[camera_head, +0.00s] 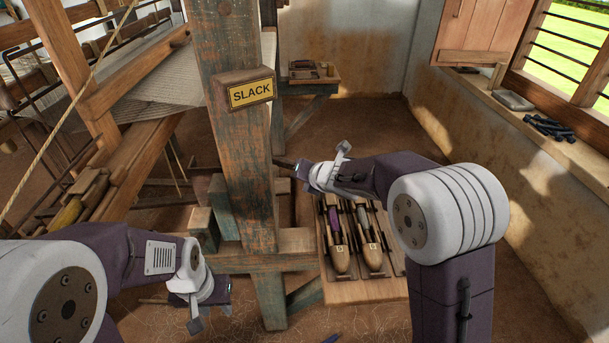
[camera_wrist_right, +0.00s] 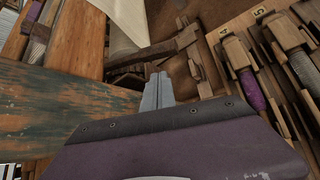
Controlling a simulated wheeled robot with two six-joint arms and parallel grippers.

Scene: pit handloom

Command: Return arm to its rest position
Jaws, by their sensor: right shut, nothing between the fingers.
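My right arm comes in from the right in the head view. Its hand is beside the worn wooden post (camera_head: 238,130), and its fingertips do not show there. In the right wrist view my right gripper (camera_wrist_right: 158,90) is shut and empty, its two grey fingers together. A worn teal beam (camera_wrist_right: 60,105) lies to the left of the fingers. My left gripper (camera_head: 205,292) is low at the left in the head view, left of the post's foot. Its fingers are too unclear to tell open from shut.
A yellow "SLACK" sign (camera_head: 251,93) is fixed to the post. A wooden tray (camera_head: 365,291) with shuttles lies below my right arm. The loom's frame and cloth (camera_head: 150,75) fill the left. A small shelf (camera_head: 310,86) stands behind. Floor (camera_head: 395,120) is clear toward the back wall.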

